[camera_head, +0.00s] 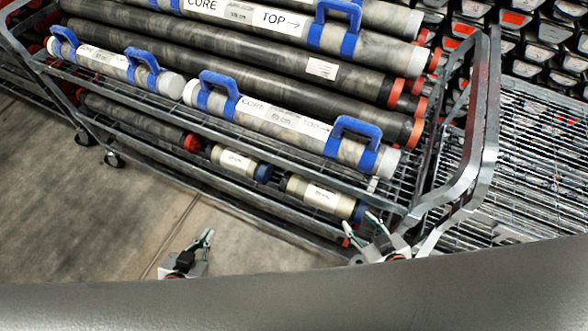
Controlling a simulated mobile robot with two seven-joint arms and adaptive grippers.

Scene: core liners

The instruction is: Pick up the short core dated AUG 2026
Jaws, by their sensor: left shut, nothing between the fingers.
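Two short cores lie on the cart's lower shelf, seen between the rails. One short core (233,160) is to the left, with a pale label and a blue end cap. The other short core (318,194) is to the right, also pale with a label and a blue end. Their dates are too small to read. My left gripper (207,239) is shut and empty, over the floor in front of the cart, apart from both cores. My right gripper (376,222) is by the cart's front rail, near the right core's blue end; contact and finger gap are unclear.
The cart's metal rails (290,172) cross in front of and above the short cores. Long core tubes (270,65) with blue handles fill the upper shelf. A metal grating (530,150) is at the right. Bare floor (90,210) lies at the left.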

